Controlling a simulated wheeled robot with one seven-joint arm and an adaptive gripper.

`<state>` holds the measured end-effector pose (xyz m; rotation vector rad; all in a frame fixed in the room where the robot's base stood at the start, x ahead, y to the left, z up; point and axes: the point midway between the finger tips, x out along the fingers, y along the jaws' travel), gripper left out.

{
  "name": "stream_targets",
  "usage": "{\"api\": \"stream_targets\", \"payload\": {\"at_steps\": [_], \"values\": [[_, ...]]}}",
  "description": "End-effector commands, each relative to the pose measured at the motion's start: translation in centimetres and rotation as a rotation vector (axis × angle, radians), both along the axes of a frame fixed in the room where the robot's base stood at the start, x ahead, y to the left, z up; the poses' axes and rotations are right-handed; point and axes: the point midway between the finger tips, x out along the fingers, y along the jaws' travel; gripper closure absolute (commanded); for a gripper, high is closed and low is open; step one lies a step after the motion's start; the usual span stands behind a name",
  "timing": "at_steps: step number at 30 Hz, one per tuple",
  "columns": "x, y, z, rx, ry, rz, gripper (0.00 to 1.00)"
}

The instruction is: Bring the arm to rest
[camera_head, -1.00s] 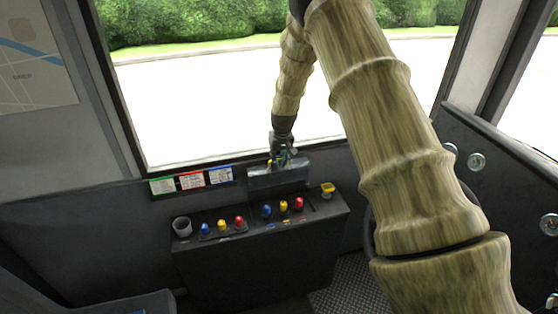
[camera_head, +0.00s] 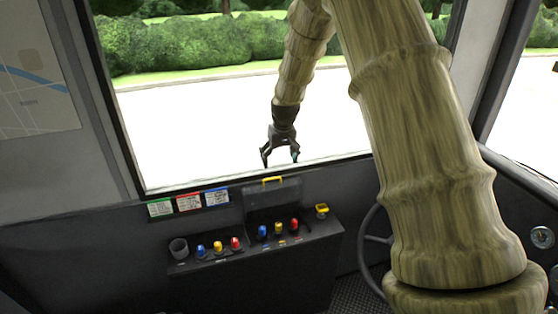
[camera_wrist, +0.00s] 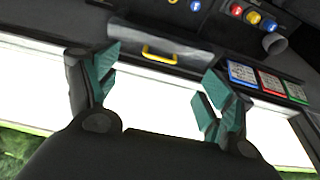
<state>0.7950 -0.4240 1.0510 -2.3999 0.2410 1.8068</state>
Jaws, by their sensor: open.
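My gripper (camera_head: 280,156) hangs from my wood-textured arm in front of the bright windscreen in the head view. It is open, with its two fingers spread and nothing between them. It appears above a dark lid with a yellow handle (camera_head: 272,181) on the console, apart from it. In the wrist view my gripper (camera_wrist: 157,90) shows two teal-padded fingers standing apart. The yellow handle also shows there, beyond the fingers (camera_wrist: 159,55).
The dark console (camera_head: 255,271) carries several blue, yellow and red knobs, a grey cup (camera_head: 179,249) and a yellow-topped part (camera_head: 321,209). Three coloured cards (camera_head: 189,202) are under the window. A steering wheel (camera_head: 368,240) is at right, partly behind my arm.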

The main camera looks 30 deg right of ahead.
Motion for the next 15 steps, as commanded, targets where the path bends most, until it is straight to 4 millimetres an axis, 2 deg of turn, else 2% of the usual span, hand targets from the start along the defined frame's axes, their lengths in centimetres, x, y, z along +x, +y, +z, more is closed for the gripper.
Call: {"api": "stream_targets", "payload": {"at_steps": [3, 8, 12, 14, 15], "values": [[1.3, 0.0, -1.3, 0.0, 0.017, 0.0, 0.18], [1.2, -0.2, -1.2, 0.001, 0.016, -0.002, 0.18], [-0.2, 0.0, -1.1, 0.0, 0.009, -0.001, 0.18], [-1.1, 0.5, -2.1, -0.002, 0.01, 0.002, 0.18], [-1.9, 0.9, -3.2, -0.004, 0.014, 0.004, 0.18]]}}
